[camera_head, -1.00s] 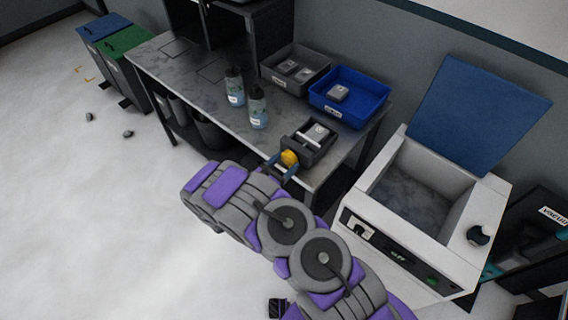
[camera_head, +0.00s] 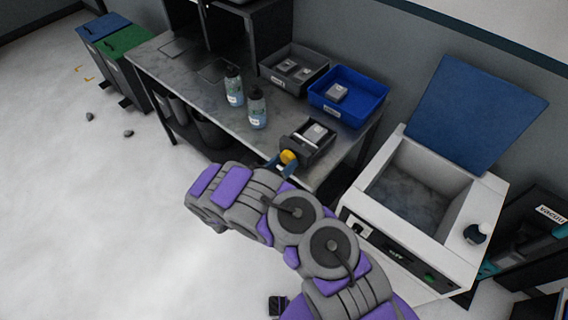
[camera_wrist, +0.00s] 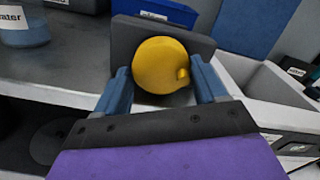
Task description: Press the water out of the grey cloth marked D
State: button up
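A dark grey press box (camera_head: 323,152) stands on the table's near right corner. A light grey piece with a white label (camera_head: 317,132) lies inside it; the letter is too small to read, so I cannot tell if it is cloth D. A yellow round knob (camera_head: 288,157) sits on the box's near end. It fills the middle of the wrist view (camera_wrist: 160,66), with a dark plate (camera_wrist: 122,40) behind it. My gripper (camera_wrist: 163,80) has its blue fingers on both sides of the knob, seemingly touching it. The box's inside is hidden in the wrist view.
A grey tray (camera_head: 318,84) and a blue tray (camera_head: 374,112) hold grey labelled pieces behind the box. Two bottles (camera_head: 257,108) (camera_head: 234,87) stand to the left. An open white machine with a blue lid (camera_head: 475,112) stands close on the right.

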jog(key=o, duration=0.4)
jog(key=p+v, duration=0.3)
jog(key=v, duration=1.4)
jog(key=shift+a+f, duration=0.1)
jog(key=shift+a, duration=0.2)
